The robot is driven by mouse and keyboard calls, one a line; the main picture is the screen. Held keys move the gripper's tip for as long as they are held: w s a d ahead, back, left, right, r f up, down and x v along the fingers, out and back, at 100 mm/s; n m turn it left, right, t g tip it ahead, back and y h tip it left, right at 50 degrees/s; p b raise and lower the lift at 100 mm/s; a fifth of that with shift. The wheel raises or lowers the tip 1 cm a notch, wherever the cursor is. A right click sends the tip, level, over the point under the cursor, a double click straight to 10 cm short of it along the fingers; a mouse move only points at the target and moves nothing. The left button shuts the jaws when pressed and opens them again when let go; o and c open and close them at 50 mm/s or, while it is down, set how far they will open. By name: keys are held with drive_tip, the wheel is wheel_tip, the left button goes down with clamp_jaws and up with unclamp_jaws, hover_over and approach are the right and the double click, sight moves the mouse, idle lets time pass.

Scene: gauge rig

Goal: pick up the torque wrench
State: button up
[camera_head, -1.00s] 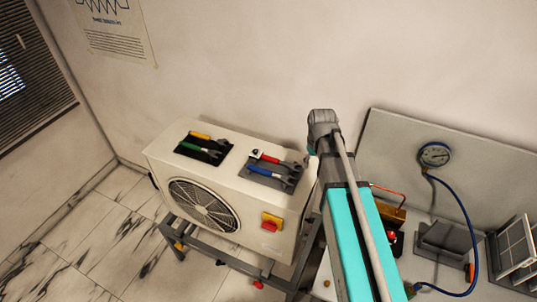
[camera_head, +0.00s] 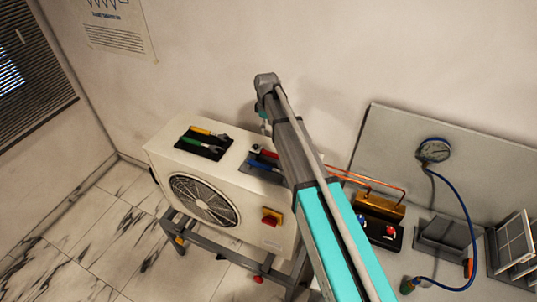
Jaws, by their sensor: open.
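Wrench-like tools with coloured handles lie on top of the white fan unit (camera_head: 222,178). A yellow-handled tool (camera_head: 203,131) and a green-handled tool (camera_head: 198,143) lie on a black mat at the left. A red-handled tool (camera_head: 270,154) and a blue-handled tool (camera_head: 262,165) lie at the right, partly hidden by my arm. I cannot tell which one is the torque wrench. My gripper (camera_head: 265,129) is small and partly hidden at the arm's end.
A red and yellow switch (camera_head: 271,216) is on the unit's front. To the right are copper pipes, a black box with coloured knobs (camera_head: 382,232), a gauge (camera_head: 434,150) with a blue hose, and a grey holder (camera_head: 443,237). The wall stands close behind the unit.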

drive_tip(key=b, duration=0.9)
hover_over(267, 152)
wheel_tip(267, 152, down, 9)
drive_tip(key=shift+r, duration=0.2)
drive_tip(key=shift+f, duration=0.15)
drive_tip(key=shift+f+b, duration=2.4)
drive_tip(key=shift+f, duration=0.05)
clamp_jaws()
